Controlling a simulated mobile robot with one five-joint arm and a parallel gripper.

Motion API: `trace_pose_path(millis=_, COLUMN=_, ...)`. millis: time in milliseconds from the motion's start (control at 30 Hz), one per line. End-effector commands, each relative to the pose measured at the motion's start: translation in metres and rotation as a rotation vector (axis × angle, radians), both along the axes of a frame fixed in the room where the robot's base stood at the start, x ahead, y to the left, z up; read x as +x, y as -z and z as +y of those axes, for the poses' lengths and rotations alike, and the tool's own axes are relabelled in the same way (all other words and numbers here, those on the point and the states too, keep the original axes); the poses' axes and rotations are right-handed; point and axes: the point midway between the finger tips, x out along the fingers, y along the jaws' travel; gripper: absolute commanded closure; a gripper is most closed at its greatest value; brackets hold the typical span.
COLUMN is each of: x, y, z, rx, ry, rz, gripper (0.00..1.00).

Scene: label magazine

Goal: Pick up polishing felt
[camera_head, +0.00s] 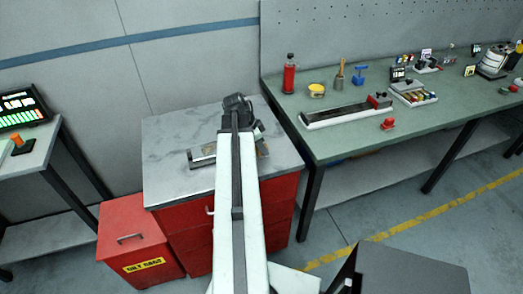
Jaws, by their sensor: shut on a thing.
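My arm reaches forward over the grey marbled top (180,120) of a red cabinet. My gripper (240,103) is at the arm's far end, above the back part of that top. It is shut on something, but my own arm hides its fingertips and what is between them. A long grey and tan piece (203,154) lies on the top, partly covered by my arm. I cannot make out the polishing felt for certain.
A red bin marked "OILY RAGS" (137,235) stands at the cabinet's left. A green workbench (340,140) on the right holds a red bottle (289,74), a long tray (340,114) and several small items. A screen (22,107) stands at far left. The marbled top's left part is clear.

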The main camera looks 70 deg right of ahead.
Motion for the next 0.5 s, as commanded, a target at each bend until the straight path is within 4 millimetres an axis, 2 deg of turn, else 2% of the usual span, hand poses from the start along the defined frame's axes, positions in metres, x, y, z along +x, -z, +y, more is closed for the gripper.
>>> trace_pose_path(millis=167, x=0.0, y=-0.025, z=0.0, rx=0.0, ry=0.0, rz=0.0, gripper=1.0)
trace_pose_path(millis=500, x=0.0, y=-0.094, z=0.0, rx=0.0, ry=0.001, rz=0.0, gripper=1.0)
